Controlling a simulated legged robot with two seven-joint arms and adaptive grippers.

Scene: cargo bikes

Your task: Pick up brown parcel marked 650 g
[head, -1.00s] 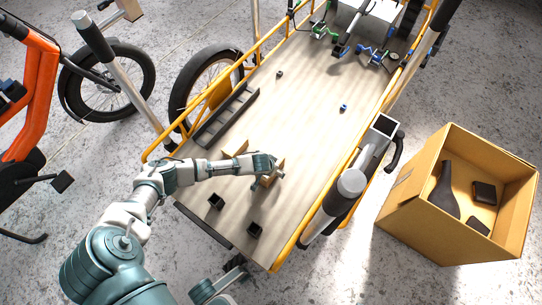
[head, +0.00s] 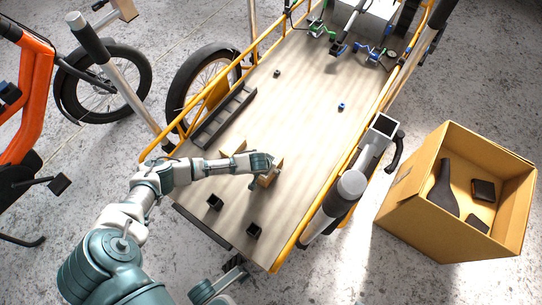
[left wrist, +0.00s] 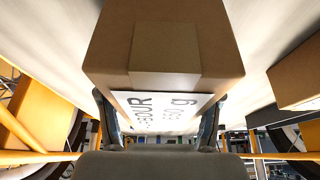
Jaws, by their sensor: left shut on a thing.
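A brown parcel (head: 271,175) is on the wooden cargo deck (head: 300,110) in the head view, partly covered by my left gripper (head: 266,172). In the left wrist view the parcel (left wrist: 165,45) fills the upper middle. Its white label (left wrist: 165,108) is partly visible, with what looks like "650 g". My left gripper (left wrist: 160,122) is shut on this parcel, one finger along each side. I cannot tell whether the parcel is clear of the deck.
A second brown parcel (head: 232,146) lies just left and behind. Two small black square holders (head: 254,230) are near the deck's front edge. Yellow rails (head: 335,185) border the deck. An open cardboard box (head: 400,205) stands right. An orange bike (head: 35,90) stands left.

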